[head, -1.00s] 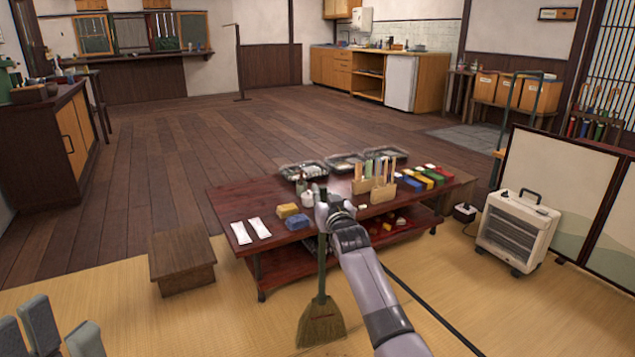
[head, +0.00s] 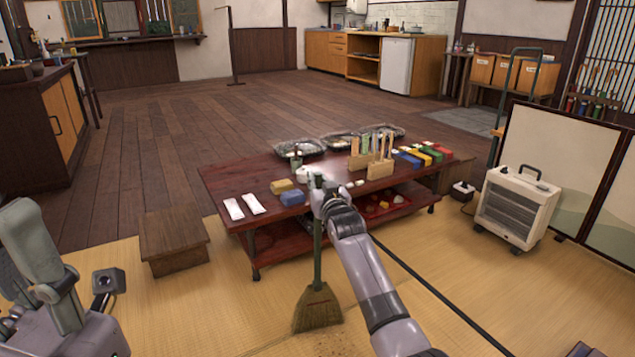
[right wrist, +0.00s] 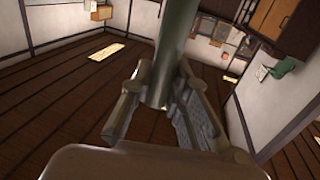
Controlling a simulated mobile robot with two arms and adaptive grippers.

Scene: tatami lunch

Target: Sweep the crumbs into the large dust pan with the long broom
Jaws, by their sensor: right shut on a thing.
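The long broom (head: 317,304) stands nearly upright in front of the low table, its straw head down at the tatami. My right gripper (head: 319,190) is shut around its green handle near the top. In the right wrist view the handle (right wrist: 178,45) runs between the fingers (right wrist: 160,105). My left gripper (head: 45,250) is at the lower left, partly cut off, well apart from the broom; its opening is unclear.
The low red table (head: 235,187) behind the broom carries wrappers, sponges, trays and coloured boxes. A wooden step (head: 172,238) stands left of it and a white heater (head: 515,205) to the right. Open tatami (head: 210,305) lies in front.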

